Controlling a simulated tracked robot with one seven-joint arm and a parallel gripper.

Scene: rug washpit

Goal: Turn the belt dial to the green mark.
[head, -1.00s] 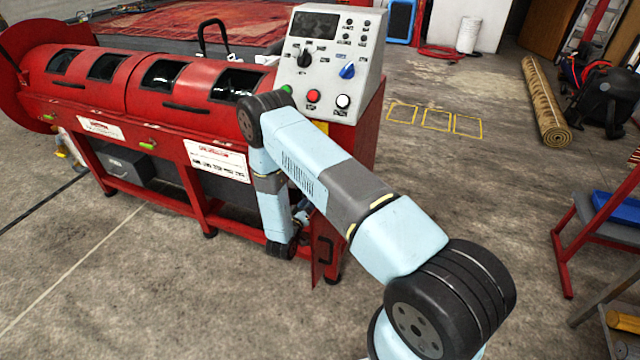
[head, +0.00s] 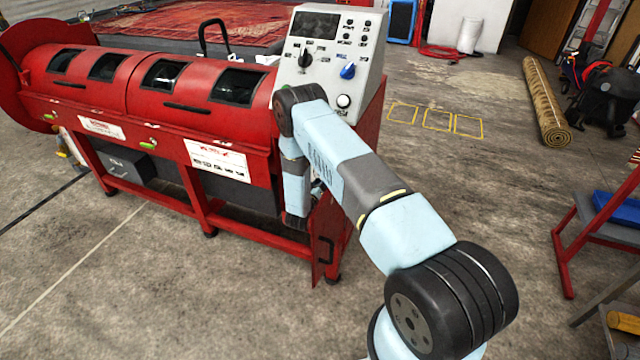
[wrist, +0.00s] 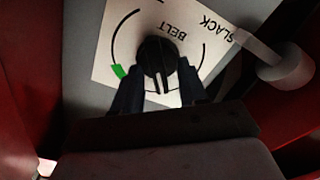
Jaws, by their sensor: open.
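The belt dial (wrist: 156,55) is a round black knob with a ridge, on a white plate (wrist: 110,45) marked BELT, upside down in the wrist view. A black arc runs around it, with a green mark (wrist: 120,71) at its lower left. A pale line on the knob points down in the picture, away from the green mark. My gripper (wrist: 159,78) is open, its two dark fingers on either side of the knob's lower part. I cannot tell whether they touch it. In the head view my arm hides the dial and most of the gripper.
A pale rod with a rounded end (wrist: 285,66) stands beside the SLACK label, right of my gripper. The red machine (head: 165,120) carries a sloped grey control panel (head: 320,70) with a black knob and a blue knob. Concrete floor is clear in front.

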